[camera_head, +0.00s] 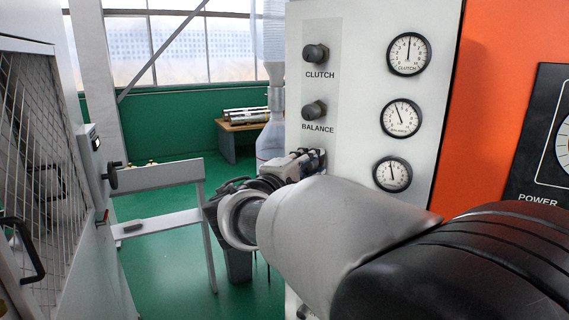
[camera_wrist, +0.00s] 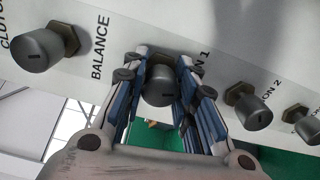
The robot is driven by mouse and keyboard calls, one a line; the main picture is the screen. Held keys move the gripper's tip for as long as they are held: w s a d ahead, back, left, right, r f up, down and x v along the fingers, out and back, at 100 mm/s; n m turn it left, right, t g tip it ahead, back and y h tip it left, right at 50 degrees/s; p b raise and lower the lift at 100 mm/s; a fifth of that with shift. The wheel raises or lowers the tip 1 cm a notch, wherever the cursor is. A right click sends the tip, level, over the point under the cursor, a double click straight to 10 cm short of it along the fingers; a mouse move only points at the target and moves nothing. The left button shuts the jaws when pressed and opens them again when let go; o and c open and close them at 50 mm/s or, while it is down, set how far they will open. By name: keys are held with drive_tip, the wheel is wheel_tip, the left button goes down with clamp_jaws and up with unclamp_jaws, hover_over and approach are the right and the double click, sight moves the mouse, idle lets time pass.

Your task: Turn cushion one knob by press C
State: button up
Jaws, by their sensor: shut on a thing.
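The cushion one knob (camera_wrist: 161,88) is a dark cylinder with a hex collar on the pale panel. In the wrist view its label is mostly covered, with only "N 1" showing. My gripper (camera_wrist: 163,98) has its blue-lined fingers on either side of this knob and is shut on it. In the head view my gripper (camera_head: 305,163) is at the panel below the balance knob, and it and my arm hide the cushion one knob.
The balance knob (camera_head: 314,110) and clutch knob (camera_head: 316,53) are above on the panel (camera_head: 350,30). Dials, including a clutch gauge (camera_head: 409,54), are to their right. The cushion two knob (camera_wrist: 250,108) is close beside my gripper. A mesh-door cabinet (camera_head: 80,190) stands at left.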

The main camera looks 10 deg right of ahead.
drive_tip(key=n+p, duration=0.2)
drive_tip(key=n, duration=0.4)
drive_tip(key=shift+r+n+p, duration=0.1)
drive_tip(key=shift+n+p, duration=0.2)
drive_tip(key=shift+p, duration=0.1)
drive_tip(key=n+p, duration=0.3)
drive_tip(key=n, duration=0.2)
drive_tip(key=shift+p, duration=0.35)
drive_tip(key=shift+n, duration=0.3)
drive_tip(key=o, duration=1)
drive_tip(key=shift+o, duration=0.2)
drive_tip(key=v, duration=1.2)
idle(1.0)
